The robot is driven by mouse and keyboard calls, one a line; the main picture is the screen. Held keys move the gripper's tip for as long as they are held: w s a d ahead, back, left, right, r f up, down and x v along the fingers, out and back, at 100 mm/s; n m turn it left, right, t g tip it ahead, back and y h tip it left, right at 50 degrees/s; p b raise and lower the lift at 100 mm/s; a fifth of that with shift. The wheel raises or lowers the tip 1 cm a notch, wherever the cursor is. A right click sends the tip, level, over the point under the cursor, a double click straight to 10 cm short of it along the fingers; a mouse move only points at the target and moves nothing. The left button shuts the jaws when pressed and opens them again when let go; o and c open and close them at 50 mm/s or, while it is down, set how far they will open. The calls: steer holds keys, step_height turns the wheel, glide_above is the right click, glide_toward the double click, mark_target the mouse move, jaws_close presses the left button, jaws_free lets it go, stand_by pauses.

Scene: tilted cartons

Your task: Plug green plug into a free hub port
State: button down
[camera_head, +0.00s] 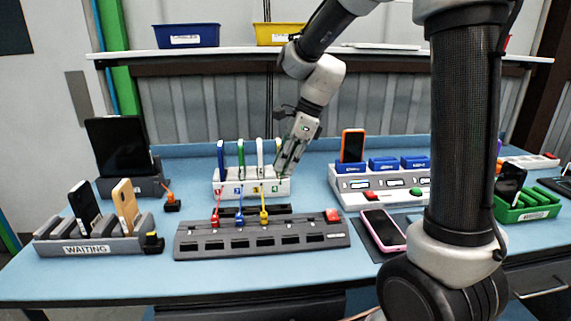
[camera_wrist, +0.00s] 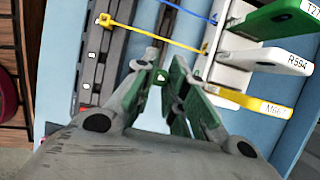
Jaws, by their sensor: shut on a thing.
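My gripper (camera_head: 281,172) hangs at the right end of the white numbered dock, pointing down. In the wrist view its fingertips (camera_wrist: 161,77) are closed together, with a small green piece, seemingly the green plug (camera_wrist: 163,75), between them. The fingers hide most of it. The dark grey hub (camera_head: 262,245) lies in front of the dock. A red plug (camera_head: 215,221), a blue plug (camera_head: 239,221) and a yellow plug (camera_head: 264,218) stand in it at the left and middle. The yellow plug (camera_wrist: 104,19) and its cable also show in the wrist view. Several front slots look empty.
The white dock (camera_head: 232,188) holds several upright devices close to my gripper. A pink phone (camera_head: 382,229) lies right of the hub. A waiting rack (camera_head: 85,244) stands left; a white charging station (camera_head: 385,189) stands right. A shelf with bins is behind.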

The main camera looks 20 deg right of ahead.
steer(key=shift+r, duration=0.75)
steer(key=shift+r, duration=1.45)
steer(key=shift+f, duration=0.15)
steer(key=shift+f, duration=2.85)
steer(key=s+a, duration=0.2)
steer(key=s, duration=0.7)
steer(key=shift+s, duration=0.15)
steer(key=shift+f, duration=2.45)
